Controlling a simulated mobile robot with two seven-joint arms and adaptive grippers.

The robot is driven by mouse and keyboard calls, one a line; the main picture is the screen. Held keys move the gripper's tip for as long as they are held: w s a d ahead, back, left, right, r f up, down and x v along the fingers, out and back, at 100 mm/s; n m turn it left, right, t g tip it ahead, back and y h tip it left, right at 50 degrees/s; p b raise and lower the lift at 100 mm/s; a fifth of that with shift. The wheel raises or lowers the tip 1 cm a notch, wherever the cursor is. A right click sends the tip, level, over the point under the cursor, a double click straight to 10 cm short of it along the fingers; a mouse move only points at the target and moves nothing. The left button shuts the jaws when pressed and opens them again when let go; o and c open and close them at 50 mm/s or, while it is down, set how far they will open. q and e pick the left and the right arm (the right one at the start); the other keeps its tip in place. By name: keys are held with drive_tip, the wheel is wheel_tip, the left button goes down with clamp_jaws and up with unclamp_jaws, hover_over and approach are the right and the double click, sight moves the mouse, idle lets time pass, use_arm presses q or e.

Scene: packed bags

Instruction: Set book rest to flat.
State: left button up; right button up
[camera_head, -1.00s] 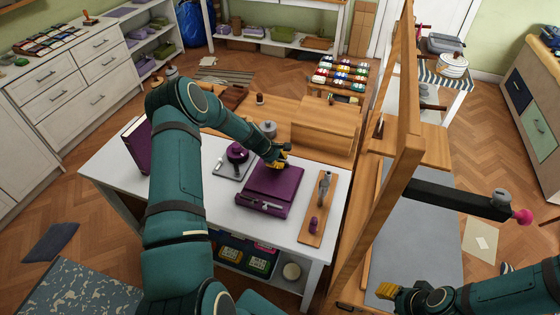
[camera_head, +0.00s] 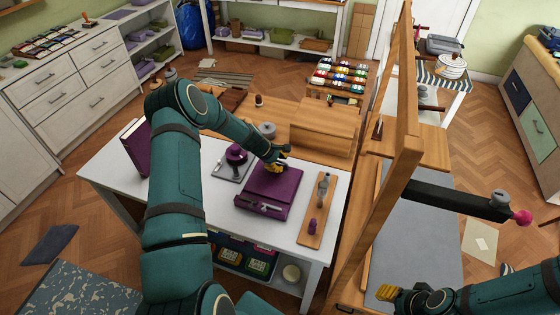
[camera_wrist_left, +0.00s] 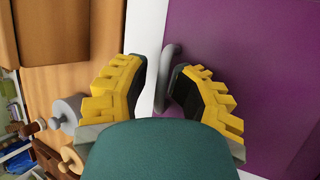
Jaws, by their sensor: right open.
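The purple book rest (camera_head: 270,187) lies on the white table (camera_head: 221,205), its panel low over its base; I cannot tell its exact tilt. A small grey fitting shows on its front edge. My left gripper (camera_head: 277,168) is at the rest's far edge. In the left wrist view its two yellow fingers (camera_wrist_left: 155,88) are apart, and a grey loop handle (camera_wrist_left: 169,75) at the purple panel's edge (camera_wrist_left: 245,60) stands between them, with no clear grip on it. My right gripper (camera_head: 386,293) is open and empty at the lower right, far from the rest.
A purple book (camera_head: 136,148) stands at the table's left end. A wooden board (camera_head: 318,220) with small tools lies right of the rest, and a grey tray with a purple round item (camera_head: 236,154) lies left. A tall wooden frame (camera_head: 398,150) rises to the right.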

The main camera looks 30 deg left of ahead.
use_arm(q)
drive_tip(key=v, duration=1.2)
idle(0.3)
